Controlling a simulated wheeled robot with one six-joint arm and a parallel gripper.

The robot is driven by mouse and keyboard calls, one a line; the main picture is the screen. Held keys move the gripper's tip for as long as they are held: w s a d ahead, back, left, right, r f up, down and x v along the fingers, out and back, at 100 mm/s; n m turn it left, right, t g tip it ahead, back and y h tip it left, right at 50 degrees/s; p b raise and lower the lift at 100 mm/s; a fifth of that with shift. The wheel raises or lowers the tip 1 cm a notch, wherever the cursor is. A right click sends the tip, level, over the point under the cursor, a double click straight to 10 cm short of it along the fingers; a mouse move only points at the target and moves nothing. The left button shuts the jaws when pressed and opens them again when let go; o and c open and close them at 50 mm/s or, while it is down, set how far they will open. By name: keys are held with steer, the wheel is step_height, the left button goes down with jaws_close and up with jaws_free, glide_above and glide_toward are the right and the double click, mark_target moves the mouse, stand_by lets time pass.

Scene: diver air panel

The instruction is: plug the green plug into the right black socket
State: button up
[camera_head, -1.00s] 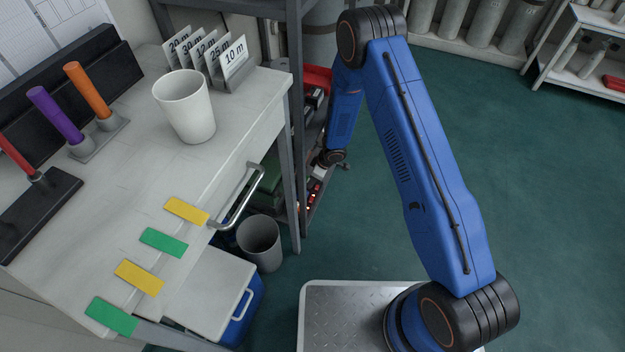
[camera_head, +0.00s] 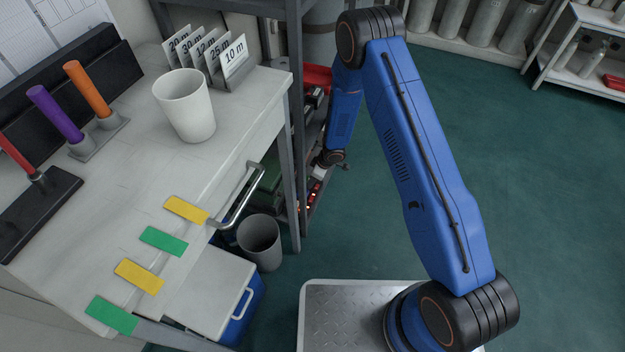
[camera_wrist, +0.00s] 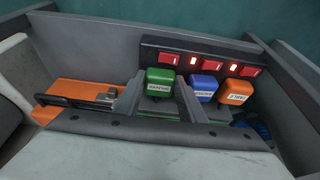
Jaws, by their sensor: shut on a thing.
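The green plug (camera_wrist: 160,82) is in the middle of the wrist view, between the two grey fingers of my gripper (camera_wrist: 160,98), which is shut on it. Below the plug is a dark part; I cannot tell whether it is a socket or whether the plug touches it. A blue plug (camera_wrist: 204,87) and an orange plug (camera_wrist: 236,91) stand close to its right. The right black socket cannot be made out. In the head view my gripper is small at the end of the blue arm, by the shelf, and the plug cannot be made out.
A black strip with red switches (camera_wrist: 170,58), two lit, runs behind the plugs. An orange item with a black part (camera_wrist: 85,95) lies left. Grey walls enclose the space. In the head view, a grey post (camera_head: 294,130) and a bin (camera_head: 259,240) stand near the arm.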

steer(key=shift+f, duration=0.1)
steer(key=o, duration=1.4)
steer(key=shift+c, duration=0.2)
steer(key=v, duration=1.7)
steer(key=shift+s+d, duration=0.1)
steer(key=shift+d, duration=0.05)
